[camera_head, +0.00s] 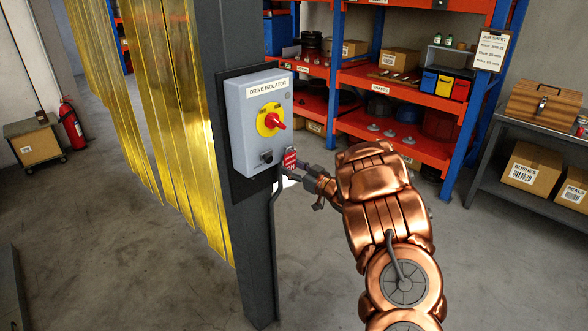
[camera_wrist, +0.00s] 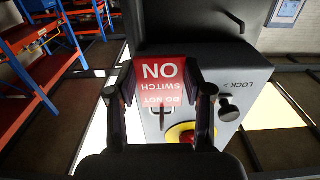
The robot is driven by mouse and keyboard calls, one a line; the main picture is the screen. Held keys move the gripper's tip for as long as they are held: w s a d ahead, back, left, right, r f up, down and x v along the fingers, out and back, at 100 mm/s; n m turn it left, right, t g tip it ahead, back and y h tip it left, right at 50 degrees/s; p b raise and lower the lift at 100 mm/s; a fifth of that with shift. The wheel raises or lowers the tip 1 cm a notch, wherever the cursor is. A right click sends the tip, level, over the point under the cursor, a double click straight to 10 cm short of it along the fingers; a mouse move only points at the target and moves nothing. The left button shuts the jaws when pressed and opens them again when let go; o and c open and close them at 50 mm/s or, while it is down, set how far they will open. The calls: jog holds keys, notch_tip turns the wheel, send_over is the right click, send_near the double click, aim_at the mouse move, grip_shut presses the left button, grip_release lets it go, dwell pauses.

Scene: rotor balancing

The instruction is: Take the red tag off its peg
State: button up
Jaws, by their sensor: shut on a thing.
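The red tag (camera_head: 290,158) with white lettering is at the lower right corner of the grey drive isolator box (camera_head: 241,110). In the wrist view the tag (camera_wrist: 160,72) sits between the two fingers of my gripper (camera_wrist: 160,84), its words "DO NOT SWITCH ON" upside down. My gripper (camera_head: 304,168) is shut on the tag. I cannot make out the tag's peg, nor whether the tag is on it or clear of it. A dark round knob (camera_wrist: 229,109) beside the word LOCK shows on the box front.
The box, with its red and yellow rotary switch (camera_head: 271,120), is mounted on a dark post (camera_head: 223,60). Yellow strip curtains (camera_head: 140,100) hang at left. Orange shelving (camera_head: 400,90) stands behind. A grey bench (camera_head: 545,130) is at right. The floor around the post is open.

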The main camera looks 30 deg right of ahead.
jog(key=shift+r+p, duration=0.35)
jog(key=shift+r, duration=0.3)
jog(key=shift+r, duration=0.15)
jog(key=shift+c, duration=0.4)
jog(key=shift+s, duration=0.1)
jog(key=shift+c, duration=0.5)
jog(key=shift+v, duration=3.45)
